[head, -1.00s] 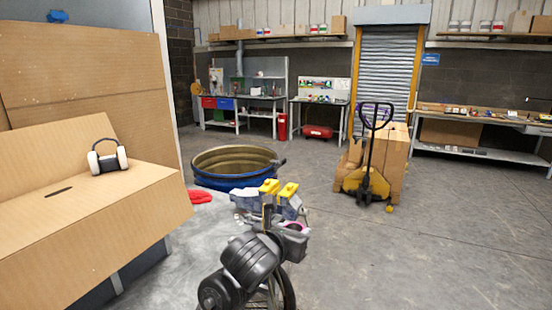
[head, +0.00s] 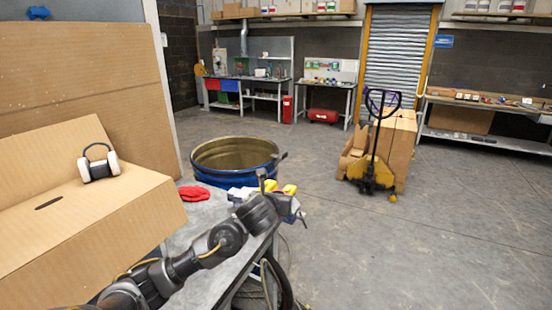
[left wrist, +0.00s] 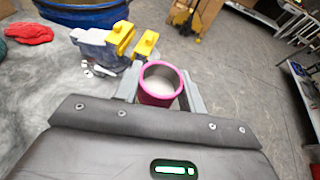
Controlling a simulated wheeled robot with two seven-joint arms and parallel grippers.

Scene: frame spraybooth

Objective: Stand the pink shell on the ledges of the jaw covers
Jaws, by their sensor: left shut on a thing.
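The pink shell (left wrist: 155,101) is a short, hollow ring-like cylinder with a pale inside. My left gripper (left wrist: 160,86) is shut on it, one grey finger on each side. In the left wrist view the two yellow jaw covers (left wrist: 146,45) sit on the grey vise (left wrist: 94,46), just beyond and left of the shell. The shell appears apart from them. In the head view the jaw covers (head: 289,189) show partly behind my left gripper (head: 290,210), and the shell is hidden. My right gripper is in neither view.
A grey bench (head: 215,212) with a red cloth (head: 193,193) lies under my left arm. A blue-rimmed tub (head: 236,160) stands behind the vise. Ear defenders (head: 98,165) rest on a cardboard box at left. The floor to the right is open up to a pallet truck (head: 375,178).

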